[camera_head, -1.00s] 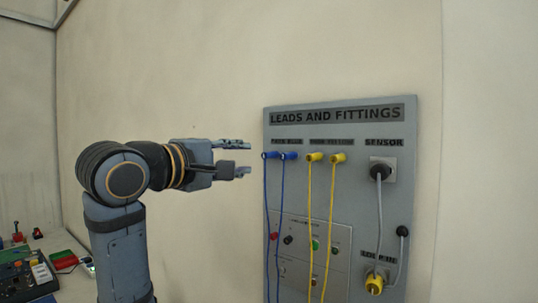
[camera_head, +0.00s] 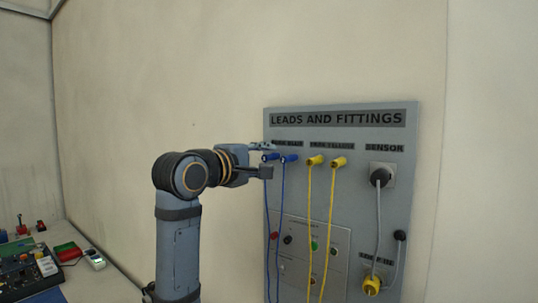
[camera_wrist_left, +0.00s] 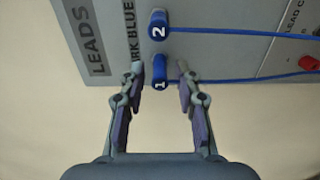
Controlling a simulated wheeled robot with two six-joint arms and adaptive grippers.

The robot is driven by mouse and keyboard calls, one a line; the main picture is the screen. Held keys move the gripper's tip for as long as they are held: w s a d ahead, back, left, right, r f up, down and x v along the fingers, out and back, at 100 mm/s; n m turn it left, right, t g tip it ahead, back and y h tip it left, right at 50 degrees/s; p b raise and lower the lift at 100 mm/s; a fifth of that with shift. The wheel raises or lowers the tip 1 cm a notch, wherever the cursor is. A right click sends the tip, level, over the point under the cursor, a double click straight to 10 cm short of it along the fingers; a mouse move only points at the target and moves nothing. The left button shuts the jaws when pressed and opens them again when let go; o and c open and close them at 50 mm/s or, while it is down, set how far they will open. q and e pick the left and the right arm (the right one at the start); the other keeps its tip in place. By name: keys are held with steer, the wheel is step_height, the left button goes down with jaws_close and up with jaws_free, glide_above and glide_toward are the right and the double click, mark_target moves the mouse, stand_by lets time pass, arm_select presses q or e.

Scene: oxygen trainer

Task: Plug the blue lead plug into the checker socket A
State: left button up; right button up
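Two blue lead plugs hang at the upper left of the leads panel, the left one (camera_head: 270,157) and the one beside it (camera_head: 289,158), each with a blue lead running down. In the left wrist view they carry the numbers 1 (camera_wrist_left: 160,72) and 2 (camera_wrist_left: 158,25). My left gripper (camera_head: 268,160) is at the panel's left edge. It also shows in the left wrist view (camera_wrist_left: 160,75), open, with plug 1 between its fingertips and a gap on each side. Plug 2 is beyond the fingertips.
Two yellow plugs (camera_head: 315,160) hang to the right of the blue ones. A sensor plug (camera_head: 380,176) with a grey cable is further right. A bench with a device (camera_head: 30,270) and small coloured parts stands at the lower left.

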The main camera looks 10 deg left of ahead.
stand_by(0.9)
arm_select(q)
jaws_close()
steer(key=shift+s, duration=0.25)
